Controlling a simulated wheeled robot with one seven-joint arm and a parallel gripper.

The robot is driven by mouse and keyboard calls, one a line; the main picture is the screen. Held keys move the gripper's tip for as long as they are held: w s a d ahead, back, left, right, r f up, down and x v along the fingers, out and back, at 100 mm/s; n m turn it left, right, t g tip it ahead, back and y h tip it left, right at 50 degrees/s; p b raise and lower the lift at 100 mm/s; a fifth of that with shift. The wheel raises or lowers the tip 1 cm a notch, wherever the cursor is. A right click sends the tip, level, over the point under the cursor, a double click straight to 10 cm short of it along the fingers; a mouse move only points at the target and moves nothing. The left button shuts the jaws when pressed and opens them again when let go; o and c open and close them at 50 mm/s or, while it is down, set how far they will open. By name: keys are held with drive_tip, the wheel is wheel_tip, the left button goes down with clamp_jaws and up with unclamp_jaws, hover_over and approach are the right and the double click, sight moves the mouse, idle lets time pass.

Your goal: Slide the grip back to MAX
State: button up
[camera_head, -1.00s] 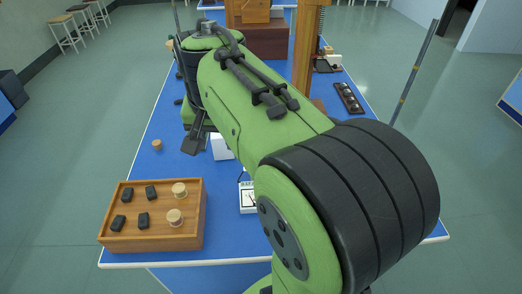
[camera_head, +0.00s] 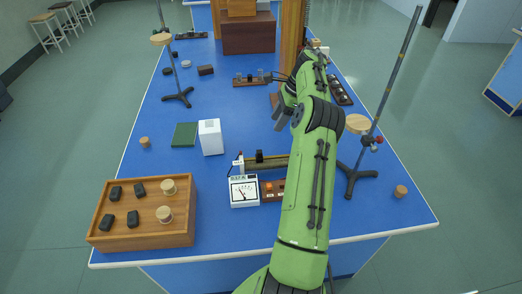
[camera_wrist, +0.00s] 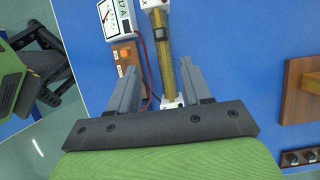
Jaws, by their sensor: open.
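The slide rheostat (camera_head: 274,161) lies across the blue bench, its right part hidden behind my arm. Its black grip (camera_head: 259,156) sits near the white left end block (camera_head: 239,166). In the wrist view the yellowish tube (camera_wrist: 167,68) runs up the picture, with the dark grip (camera_wrist: 159,35) near the top end. A partly cut-off label ending in X shows on that end block. My gripper (camera_wrist: 158,84) is open; its grey fingers appear on either side of the tube's lower part, apart from the grip. In the head view my gripper (camera_head: 280,115) is beyond the rheostat.
A needle meter (camera_head: 244,191) and an orange-knobbed box (camera_head: 272,191) stand in front of the rheostat. A white block (camera_head: 210,137) is to its left. A stand with a rod (camera_head: 384,110) is close to my arm's right. A wooden tray (camera_head: 178,233) sits front left.

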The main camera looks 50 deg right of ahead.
sight(260, 151)
drive_tip(key=b+x, duration=0.3)
drive_tip(key=x, duration=1.2)
drive_tip(key=shift+d, duration=0.1)
clamp_jaws()
